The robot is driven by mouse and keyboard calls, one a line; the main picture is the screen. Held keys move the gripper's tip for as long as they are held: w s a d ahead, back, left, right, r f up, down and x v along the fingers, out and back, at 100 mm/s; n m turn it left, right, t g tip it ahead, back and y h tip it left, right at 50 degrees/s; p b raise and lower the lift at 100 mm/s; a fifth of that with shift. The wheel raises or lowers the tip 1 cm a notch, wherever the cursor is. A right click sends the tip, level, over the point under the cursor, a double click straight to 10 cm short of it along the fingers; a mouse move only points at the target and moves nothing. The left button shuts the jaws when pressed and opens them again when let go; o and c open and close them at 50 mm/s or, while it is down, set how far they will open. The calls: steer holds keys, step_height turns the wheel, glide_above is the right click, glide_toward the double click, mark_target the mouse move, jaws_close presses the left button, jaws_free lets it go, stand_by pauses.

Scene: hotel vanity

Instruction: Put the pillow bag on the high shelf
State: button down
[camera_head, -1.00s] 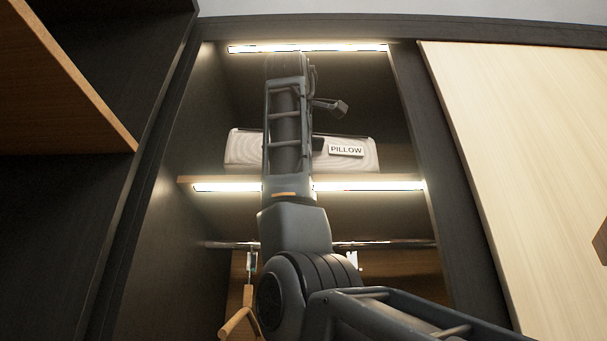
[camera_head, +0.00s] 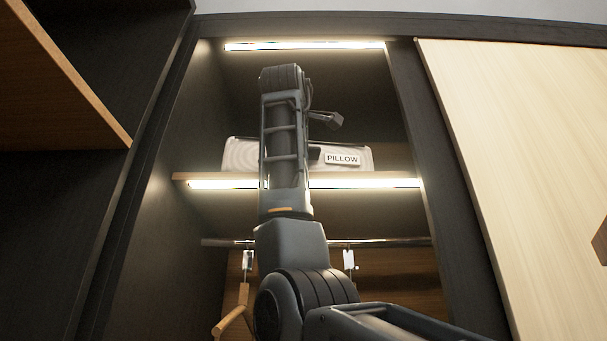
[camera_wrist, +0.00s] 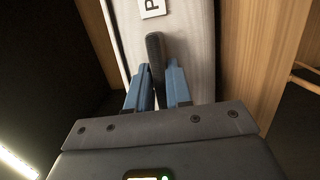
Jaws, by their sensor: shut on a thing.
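The pillow bag (camera_head: 240,154) is pale and long, with a white "PILLOW" label. In the head view it is at the high shelf (camera_head: 385,176), just behind its front edge. Its underside is hidden by that edge, so I cannot tell whether it touches the shelf. In the wrist view, the bag (camera_wrist: 197,50) fills the space ahead of my gripper (camera_wrist: 160,75). The blue fingers are shut on the bag's dark handle (camera_wrist: 155,50). My arm hides part of the bag and the gripper in the head view.
A lit strip (camera_head: 305,46) runs along the closet's top, with open space above the bag. A rail (camera_head: 390,241) with hangers (camera_head: 233,315) is under the shelf. A dark side wall (camera_head: 205,110) stands left and a pale panel (camera_head: 520,140) right.

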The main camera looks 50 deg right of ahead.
stand_by(0.3)
steer(key=c, duration=0.9)
jaws_free()
steer(key=shift+f, duration=0.1)
steer(key=shift+c, duration=0.2)
steer(key=b+v, duration=0.2)
steer(key=v, duration=0.5)
steer(key=shift+s+a+b, duration=0.2)
steer(key=shift+a+b, duration=0.15)
steer(key=shift+b, duration=0.05)
steer(key=shift+f, duration=0.1)
